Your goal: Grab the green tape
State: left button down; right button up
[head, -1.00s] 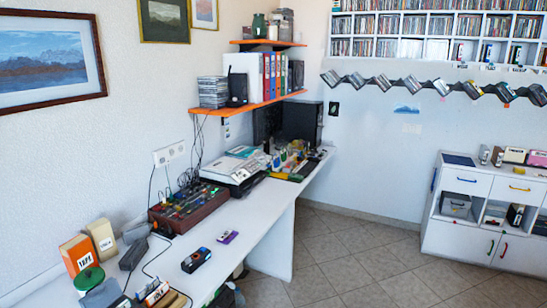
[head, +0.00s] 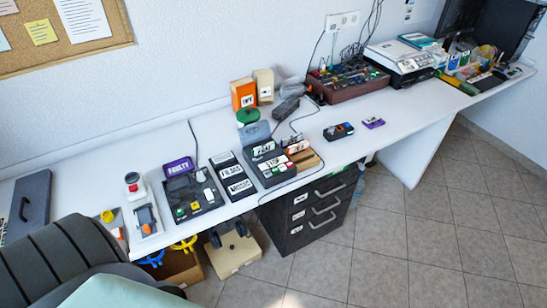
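A round green item (head: 248,116) stands on the long white desk, in front of an orange box and a cream box. It may be the green tape, but it is too small to tell for sure. A dark grey box-like item in front of it hides its lower part. Neither of my grippers shows in the head view.
The white desk (head: 345,155) runs from lower left to upper right. The orange box (head: 243,94) and cream box (head: 264,86) stand by the wall. An office chair (head: 60,255) blocks the lower left. A black drawer unit (head: 312,215) stands under the desk; tiled floor (head: 420,240) is clear.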

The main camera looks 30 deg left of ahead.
aim_at(261, 149)
jog(key=i+j, duration=0.1)
jog(key=i, duration=0.65)
jog(key=u, duration=0.4)
jog(key=i+u, duration=0.15)
jog(key=u, duration=0.6)
jog(key=i+l+u, duration=0.1)
jog(key=u, duration=0.3)
